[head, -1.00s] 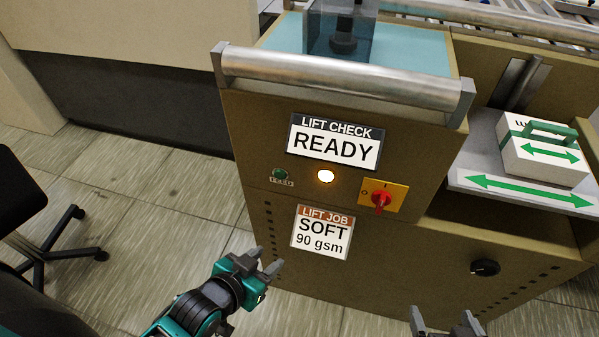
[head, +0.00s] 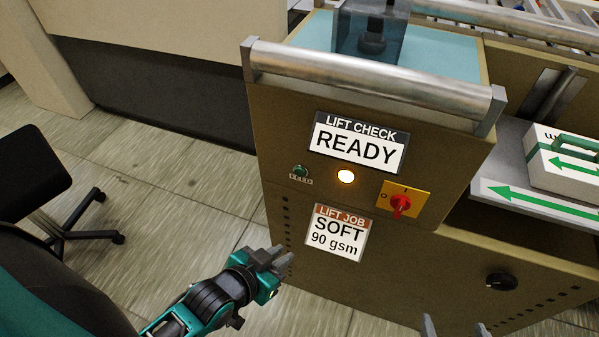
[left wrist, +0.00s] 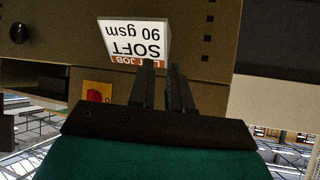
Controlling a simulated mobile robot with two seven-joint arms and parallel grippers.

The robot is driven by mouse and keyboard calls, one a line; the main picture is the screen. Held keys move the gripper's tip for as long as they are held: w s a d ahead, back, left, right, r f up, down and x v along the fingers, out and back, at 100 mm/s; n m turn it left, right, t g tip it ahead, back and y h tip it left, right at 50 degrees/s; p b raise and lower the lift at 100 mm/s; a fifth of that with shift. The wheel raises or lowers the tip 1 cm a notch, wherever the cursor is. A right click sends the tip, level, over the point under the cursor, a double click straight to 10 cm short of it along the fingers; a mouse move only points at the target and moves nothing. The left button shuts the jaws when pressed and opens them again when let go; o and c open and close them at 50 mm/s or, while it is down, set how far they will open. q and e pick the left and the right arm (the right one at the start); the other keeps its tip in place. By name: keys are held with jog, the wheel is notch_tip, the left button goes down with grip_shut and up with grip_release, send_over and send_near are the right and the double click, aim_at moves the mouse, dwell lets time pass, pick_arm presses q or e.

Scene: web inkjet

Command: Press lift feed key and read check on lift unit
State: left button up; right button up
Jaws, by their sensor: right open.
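The green feed key (head: 300,171) sits on the brown front panel of the lift unit (head: 400,255), above a small label. The lift check display (head: 359,146) reads READY. A round lamp (head: 346,176) right of the key glows warm yellow-white. My left gripper (head: 286,258) is below the key, near the panel's lower left edge, apart from the key. The left wrist view shows its two fingers (left wrist: 162,68) with a narrow gap and nothing between them. My right gripper (head: 455,327) is open, at the bottom edge of the head view, mostly cut off.
A lift job card (head: 339,232) reads SOFT 90 gsm. A red rotary switch (head: 401,204) on a yellow plate and a black knob (head: 501,281) are further right. A metal handle bar (head: 370,80) crosses above the panel. A black chair (head: 40,190) stands left on open floor.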

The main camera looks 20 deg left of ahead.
pick_arm(q)
jog(key=shift+w, duration=0.1)
grip_shut()
jog(key=shift+r, duration=0.1)
dwell(1.1)
